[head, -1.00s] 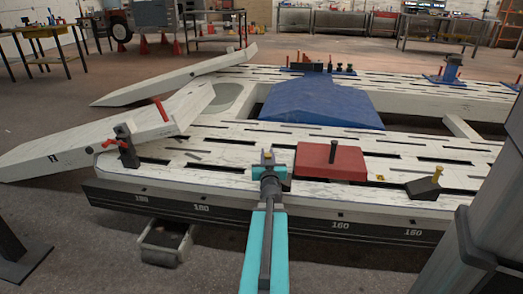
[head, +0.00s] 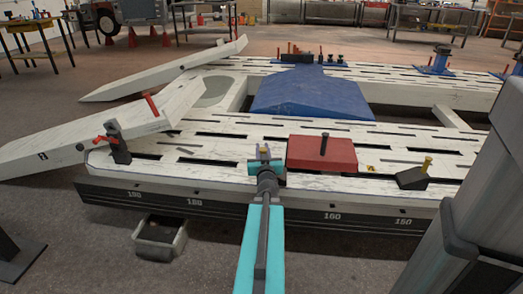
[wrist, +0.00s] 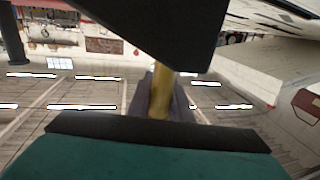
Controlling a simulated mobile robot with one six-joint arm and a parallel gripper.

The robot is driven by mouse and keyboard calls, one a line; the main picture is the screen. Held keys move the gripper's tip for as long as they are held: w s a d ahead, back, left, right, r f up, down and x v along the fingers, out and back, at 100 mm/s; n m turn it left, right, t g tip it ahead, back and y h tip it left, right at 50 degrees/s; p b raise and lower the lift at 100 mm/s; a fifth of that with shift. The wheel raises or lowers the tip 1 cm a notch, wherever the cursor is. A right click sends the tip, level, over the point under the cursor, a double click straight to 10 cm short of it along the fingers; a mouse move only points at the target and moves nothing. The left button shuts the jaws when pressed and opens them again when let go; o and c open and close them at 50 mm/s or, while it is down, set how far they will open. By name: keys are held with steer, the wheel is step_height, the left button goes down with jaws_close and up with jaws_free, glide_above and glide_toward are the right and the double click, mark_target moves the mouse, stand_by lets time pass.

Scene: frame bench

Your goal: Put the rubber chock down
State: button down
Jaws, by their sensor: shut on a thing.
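The rubber chock, a black wedge (wrist: 150,28) with a yellow handle (wrist: 160,97), is in my gripper. The wrist view looks upside down, and the black body fills its top middle. A teal jaw with a black pad crosses the bottom of that view, with the yellow handle just beyond it. In the head view my gripper (head: 264,157) is over the near edge of the white slotted frame bench (head: 215,150). The held chock is mostly hidden there by my arm. I cannot tell whether it touches the bench.
A red block (head: 305,153) with a dark post lies just right of my gripper. Another dark wedge with a yellow knob (head: 411,179) sits farther right. A red-handled clamp (head: 119,148) stands at left. A blue panel (head: 312,98) lies behind. Slotted bench surface left of my gripper is mostly clear.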

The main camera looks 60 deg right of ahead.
steer(key=shift+w+r, duration=0.1)
steer(key=w+a+r+n+t+y, duration=0.3)
steer(key=w+a+n+y, duration=0.15)
steer(key=w+a, duration=0.55)
steer(key=w+a+r+n+t+y, duration=0.3)
steer(key=w+a+y, duration=0.2)
steer(key=w+a, duration=0.45)
steer(key=w+a+r+n+t+y, duration=0.3)
steer(key=w+a+y, duration=0.1)
steer(key=w+a, duration=0.65)
steer(key=a+f+n+g+y, duration=0.1)
steer(key=a+n+g+y, duration=0.2)
steer(key=a, duration=1.7)
steer(key=a+f+n+g+y, duration=0.1)
steer(key=a+n+g+y, duration=0.3)
steer(key=a+n+y, duration=0.5)
steer(key=w+a+y, duration=0.1)
steer(key=a+y, duration=0.4)
steer(key=a, duration=0.6)
steer(key=shift+g, duration=0.3)
steer(key=shift+s+n, duration=0.15)
steer(key=shift+n, duration=0.1)
